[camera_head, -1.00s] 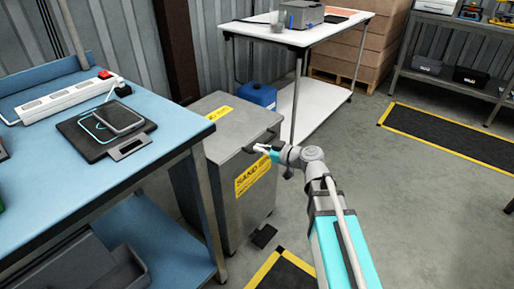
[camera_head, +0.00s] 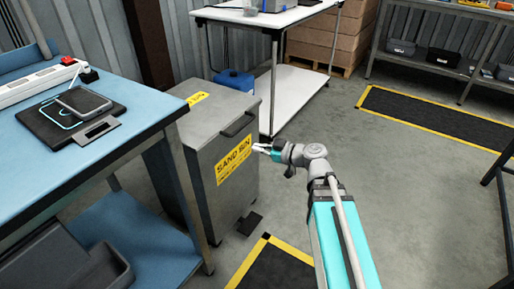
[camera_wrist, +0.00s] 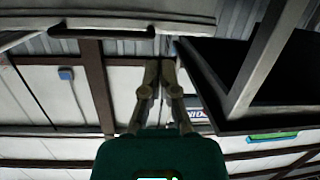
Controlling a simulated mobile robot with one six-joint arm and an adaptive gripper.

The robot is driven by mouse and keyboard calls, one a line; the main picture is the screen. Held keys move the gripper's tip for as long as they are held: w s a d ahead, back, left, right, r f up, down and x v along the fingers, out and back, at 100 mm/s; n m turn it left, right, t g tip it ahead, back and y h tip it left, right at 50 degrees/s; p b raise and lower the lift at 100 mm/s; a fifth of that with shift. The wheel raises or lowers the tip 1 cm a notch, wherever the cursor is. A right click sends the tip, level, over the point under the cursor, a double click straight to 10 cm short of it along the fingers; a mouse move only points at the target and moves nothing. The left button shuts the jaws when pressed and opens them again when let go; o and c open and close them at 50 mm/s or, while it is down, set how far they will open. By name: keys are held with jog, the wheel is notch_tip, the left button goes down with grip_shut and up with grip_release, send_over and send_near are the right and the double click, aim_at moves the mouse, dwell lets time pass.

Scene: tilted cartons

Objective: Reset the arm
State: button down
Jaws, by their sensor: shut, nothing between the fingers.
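My gripper (camera_head: 258,148) is at the end of my outstretched arm, in front of the grey sand bin (camera_head: 205,150) in the head view. Its fingers are together with nothing between them. In the wrist view my gripper (camera_wrist: 160,68) points up the picture, its two fingertips close together. Whether the fingers touch the bin cannot be told from the head view.
A blue workbench (camera_head: 95,150) stands at the left with a black pad (camera_head: 62,128) and a power strip (camera_head: 40,84). A white table (camera_head: 290,20) stands behind the bin. Floor mats (camera_head: 440,118) lie at the right.

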dwell(0.4)
jog(key=s+d+f+m+g+h, duration=0.5)
jog(key=s+f+m+h, duration=0.1)
jog(key=f, duration=0.4)
jog(key=s+d+f+m+g+h+p, duration=0.25)
jog(key=s+d+m+h, duration=0.25)
jog(key=d+m+h, duration=0.4)
notch_tip(320, 180, up, 37)
jog(key=d+n+y+p, duration=0.1)
jog(key=p, duration=3.6)
jog(key=shift+s+d+g, duration=0.1)
jog(key=shift+g, duration=0.15)
